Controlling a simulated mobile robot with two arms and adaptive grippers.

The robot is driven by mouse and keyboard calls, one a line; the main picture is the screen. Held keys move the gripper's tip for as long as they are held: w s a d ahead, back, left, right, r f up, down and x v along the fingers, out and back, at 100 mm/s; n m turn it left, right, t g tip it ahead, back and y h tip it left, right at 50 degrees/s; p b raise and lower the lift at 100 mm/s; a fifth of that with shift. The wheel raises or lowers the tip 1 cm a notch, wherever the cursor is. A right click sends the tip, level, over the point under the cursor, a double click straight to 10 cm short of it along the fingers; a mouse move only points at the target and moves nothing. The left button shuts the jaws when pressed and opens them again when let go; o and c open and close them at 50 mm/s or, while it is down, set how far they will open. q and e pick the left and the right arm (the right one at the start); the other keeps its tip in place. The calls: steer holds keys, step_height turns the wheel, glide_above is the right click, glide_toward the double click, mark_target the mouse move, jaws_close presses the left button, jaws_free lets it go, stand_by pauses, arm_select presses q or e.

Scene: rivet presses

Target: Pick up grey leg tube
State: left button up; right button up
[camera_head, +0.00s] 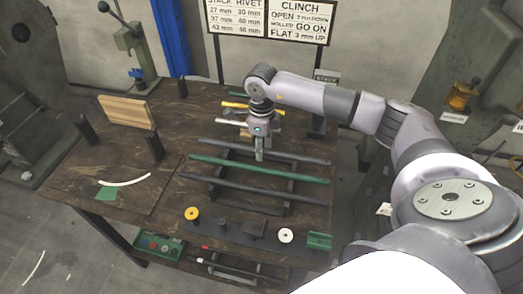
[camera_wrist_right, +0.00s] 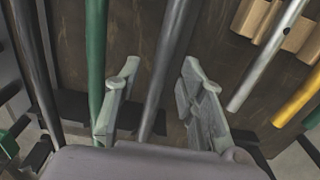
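Several long tubes lie side by side on a rack on the brown table. The far dark grey tube (camera_head: 225,146) is under my right gripper (camera_head: 259,156). A green tube (camera_head: 220,164) lies nearer, then another dark grey tube (camera_head: 225,182). In the right wrist view my right gripper (camera_wrist_right: 160,72) is open, its fingers on either side of a grey tube (camera_wrist_right: 168,50). I cannot tell whether either finger touches it. The green tube (camera_wrist_right: 95,50) runs just outside the left finger. My left gripper is not in view.
A silver tube (camera_wrist_right: 268,55) and a yellow tube (camera_wrist_right: 298,98) lie beyond the right finger. Dark upright posts (camera_head: 155,145) and a wooden block (camera_head: 127,111) stand on the table's left. A yellow spool (camera_head: 191,213) and white ring (camera_head: 286,235) sit near the front edge.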

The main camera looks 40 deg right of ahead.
jaws_close()
steer(key=shift+r, duration=0.1)
stand_by(0.5)
